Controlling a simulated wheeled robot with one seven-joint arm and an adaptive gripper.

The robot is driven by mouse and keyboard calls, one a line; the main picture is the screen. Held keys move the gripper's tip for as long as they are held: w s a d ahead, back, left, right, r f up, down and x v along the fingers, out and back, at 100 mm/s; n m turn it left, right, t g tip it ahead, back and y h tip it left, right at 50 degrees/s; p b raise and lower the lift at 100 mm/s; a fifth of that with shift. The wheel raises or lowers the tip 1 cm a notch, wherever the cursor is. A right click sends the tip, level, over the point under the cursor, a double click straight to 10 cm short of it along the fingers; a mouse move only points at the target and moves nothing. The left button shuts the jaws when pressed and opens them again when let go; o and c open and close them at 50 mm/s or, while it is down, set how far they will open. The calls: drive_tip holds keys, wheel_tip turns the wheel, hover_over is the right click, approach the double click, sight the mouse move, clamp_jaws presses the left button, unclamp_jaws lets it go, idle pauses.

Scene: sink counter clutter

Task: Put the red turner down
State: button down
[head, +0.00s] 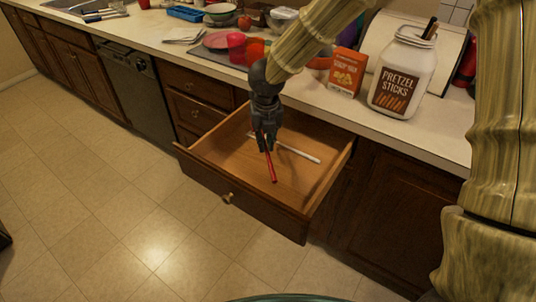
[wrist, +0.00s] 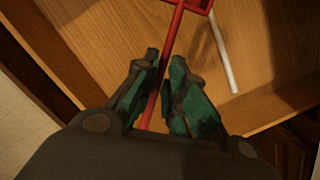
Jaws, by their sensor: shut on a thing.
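The red turner (head: 271,168) is in my gripper (head: 266,146), over the open drawer (head: 225,152). In the head view a thin red length of it points down from the fingers toward the drawer's front. In the wrist view the turner's thin red shaft (wrist: 175,32) runs between the fingers of my gripper (wrist: 163,62), with a wider slotted red part at the top edge, partly cut off. My gripper is shut on the shaft. I cannot tell whether the turner touches the drawer's bottom.
A white stick-like utensil (head: 298,153) lies in the drawer; it also shows in the wrist view (wrist: 222,55). The counter above holds a pretzel jar (head: 403,72), an orange box (head: 346,72), a pink plate (head: 216,40) and bowls. Much of the drawer's bottom is bare.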

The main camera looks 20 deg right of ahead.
sight(267, 148)
drive_tip(key=shift+f, duration=2.9)
drive_tip(key=shift+f+b, duration=0.3)
drive_tip(key=shift+f, duration=0.05)
drive_tip(key=shift+f, duration=0.25)
drive_tip(key=c, duration=1.5)
unclamp_jaws()
drive_tip(key=shift+r, duration=0.6)
drive_tip(key=r, duration=0.4)
drive_tip(key=s+r, duration=0.1)
drive_tip(key=r, duration=0.3)
drive_tip(key=r+p, duration=0.1)
drive_tip(key=r, duration=0.3)
drive_tip(key=shift+s+a, duration=0.1)
drive_tip(key=shift+s, duration=0.3)
